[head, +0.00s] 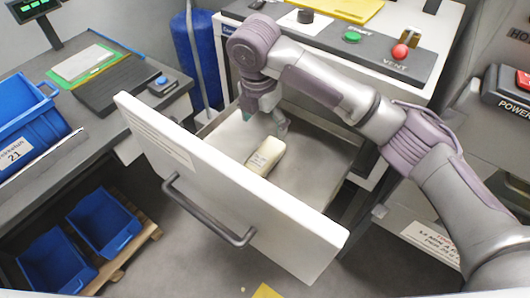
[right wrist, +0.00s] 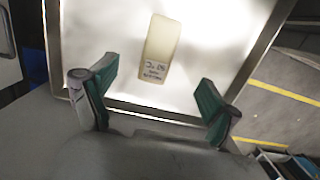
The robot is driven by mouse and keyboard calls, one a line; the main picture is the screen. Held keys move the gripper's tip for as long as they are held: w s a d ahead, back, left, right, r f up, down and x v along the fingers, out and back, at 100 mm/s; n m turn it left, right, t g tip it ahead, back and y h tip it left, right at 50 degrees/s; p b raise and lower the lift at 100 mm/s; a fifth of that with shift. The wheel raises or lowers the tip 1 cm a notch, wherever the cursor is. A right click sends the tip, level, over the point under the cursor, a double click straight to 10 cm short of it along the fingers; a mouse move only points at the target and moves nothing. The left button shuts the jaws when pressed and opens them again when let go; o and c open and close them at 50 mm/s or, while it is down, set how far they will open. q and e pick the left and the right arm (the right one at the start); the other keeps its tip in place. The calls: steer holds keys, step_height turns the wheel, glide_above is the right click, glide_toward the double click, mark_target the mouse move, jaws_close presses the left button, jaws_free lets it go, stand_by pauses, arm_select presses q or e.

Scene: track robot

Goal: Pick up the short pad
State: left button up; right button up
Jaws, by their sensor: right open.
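A cream-coloured pad (head: 267,153) with a printed label lies in the open drawer (head: 317,157), near its front panel. The pad also shows in the right wrist view (right wrist: 160,45), flat on the bright drawer floor, its label end towards my gripper. My right gripper (head: 264,121) is inside or just above the drawer, behind the pad and apart from it. In the right wrist view its green-padded fingers (right wrist: 158,98) are wide apart with nothing between them. My left gripper is not in view.
The drawer's tall white front panel (head: 215,180) with a dark handle (head: 207,217) stands in front of the pad. A cabinet top with a green button (head: 352,37) and a red knob (head: 400,51) is behind. Blue bins (head: 103,222) are at lower left.

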glide_above(265, 152)
steer(key=f, duration=0.5)
steer(key=shift+s+d+f, duration=0.1)
steer(key=shift+s+f, duration=0.2)
steer(key=shift+f, duration=0.05)
steer(key=shift+w+f, duration=0.15)
steer(key=shift+f, duration=0.4)
step_height(265, 152, down, 5)
steer(key=shift+w, duration=0.1)
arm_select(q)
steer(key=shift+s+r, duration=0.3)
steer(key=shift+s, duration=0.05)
arm_select(e)
steer(key=shift+c, duration=0.2)
steer(key=c, duration=1.1)
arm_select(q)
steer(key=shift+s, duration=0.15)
arm_select(e)
steer(key=shift+c, duration=0.5)
steer(key=shift+r, duration=0.2)
